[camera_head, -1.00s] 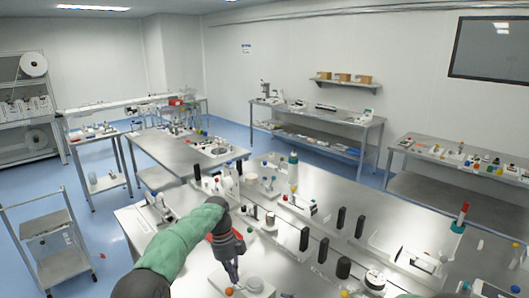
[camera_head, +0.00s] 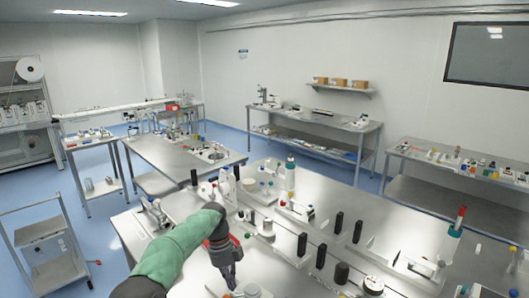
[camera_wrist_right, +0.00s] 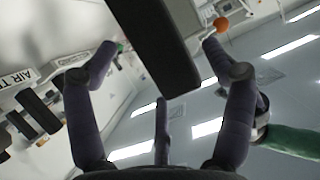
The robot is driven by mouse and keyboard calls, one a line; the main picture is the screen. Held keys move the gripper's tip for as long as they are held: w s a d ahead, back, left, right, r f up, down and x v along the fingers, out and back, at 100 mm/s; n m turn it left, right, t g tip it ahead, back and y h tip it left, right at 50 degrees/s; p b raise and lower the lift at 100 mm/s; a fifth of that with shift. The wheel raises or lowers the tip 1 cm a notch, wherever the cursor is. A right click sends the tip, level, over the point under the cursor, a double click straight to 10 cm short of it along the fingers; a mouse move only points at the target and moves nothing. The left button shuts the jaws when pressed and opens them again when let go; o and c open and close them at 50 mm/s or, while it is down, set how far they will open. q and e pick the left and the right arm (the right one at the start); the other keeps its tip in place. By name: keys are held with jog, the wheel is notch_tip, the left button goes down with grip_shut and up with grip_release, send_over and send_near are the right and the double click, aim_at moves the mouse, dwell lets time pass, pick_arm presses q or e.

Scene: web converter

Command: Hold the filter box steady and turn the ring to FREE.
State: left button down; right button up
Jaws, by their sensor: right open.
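At the bottom edge of the head view, a pale round part (camera_head: 252,291) sits just right of my left gripper (camera_head: 231,286); it may be the filter box's ring, but it is cut off and no FREE mark is legible. My left gripper points down beside it, its fingertips at the frame edge, so its opening is unclear. In the right wrist view my right gripper (camera_wrist_right: 160,70) has its fingers spread wide. A dark slab (camera_wrist_right: 150,35) shows between them, not visibly gripped. An orange ball (camera_wrist_right: 221,23) shows near the right fingertip. My right gripper is not seen in the head view.
Lettering (camera_wrist_right: 18,85) shows in the wrist view.

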jog(key=v, duration=1)
jog(key=shift+s, duration=0.15)
